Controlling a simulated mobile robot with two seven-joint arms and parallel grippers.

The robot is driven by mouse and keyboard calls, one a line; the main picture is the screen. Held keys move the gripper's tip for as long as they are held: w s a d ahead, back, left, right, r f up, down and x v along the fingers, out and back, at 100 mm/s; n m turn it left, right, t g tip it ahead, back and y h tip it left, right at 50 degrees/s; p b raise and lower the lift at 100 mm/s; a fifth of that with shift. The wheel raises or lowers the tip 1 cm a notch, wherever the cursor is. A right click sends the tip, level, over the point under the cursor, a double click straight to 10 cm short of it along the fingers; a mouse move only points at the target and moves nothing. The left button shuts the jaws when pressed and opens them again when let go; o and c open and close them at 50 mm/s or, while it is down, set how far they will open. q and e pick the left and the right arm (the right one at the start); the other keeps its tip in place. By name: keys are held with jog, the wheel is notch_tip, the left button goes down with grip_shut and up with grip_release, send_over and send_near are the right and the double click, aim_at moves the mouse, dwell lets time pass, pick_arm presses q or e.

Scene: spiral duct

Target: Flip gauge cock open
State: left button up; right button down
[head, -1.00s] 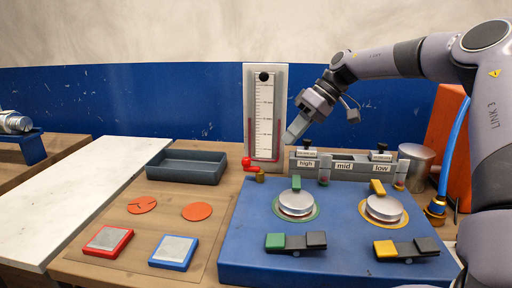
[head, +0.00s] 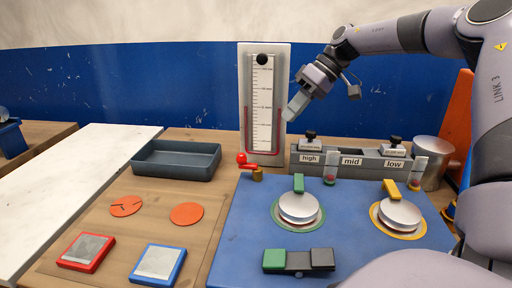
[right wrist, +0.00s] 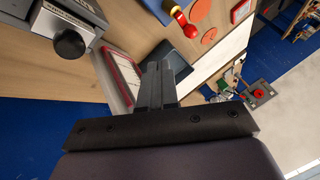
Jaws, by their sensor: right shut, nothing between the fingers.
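The gauge (head: 263,105) is a tall pale board with a scale and a red U-shaped tube, standing upright at the back of the table. Its cock has a red handle (head: 242,159) on a brass fitting (head: 257,174) at the gauge's foot; the handle points left. In the right wrist view the red handle (right wrist: 188,28) shows at the top, beyond the fingertips. My right gripper (head: 291,114) is shut and empty, in the air just right of the gauge, above and to the right of the cock. Its closed fingers (right wrist: 158,68) touch nothing I can see. My left gripper is out of view.
A grey block labelled high, mid, low (head: 350,163) stands right of the cock, with black knobs on top. A blue panel (head: 340,215) carries round discs and a green-black rocker (head: 298,260). A dark tray (head: 176,160) lies left. A metal cup (head: 432,158) stands at right.

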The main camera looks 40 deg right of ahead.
jog(key=shift+f, duration=0.1)
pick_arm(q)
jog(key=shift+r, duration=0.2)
pick_arm(e)
send_near(250, 166)
jog(key=shift+w+a+f, duration=0.3)
jog(key=shift+w+f, duration=0.5)
jog(key=shift+f, duration=0.05)
jog(key=shift+w+a+f, duration=0.3)
jog(key=shift+w+f, duration=0.5)
jog(key=shift+w, duration=0.05)
jog(key=shift+w+a+f, duration=0.3)
jog(key=shift+w+f, duration=0.5)
jog(key=shift+f, duration=0.05)
pick_arm(q)
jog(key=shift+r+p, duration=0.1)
jog(key=shift+p, duration=0.25)
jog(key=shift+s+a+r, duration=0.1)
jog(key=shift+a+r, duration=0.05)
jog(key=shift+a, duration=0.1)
pick_arm(e)
jog(key=shift+n, duration=0.4)
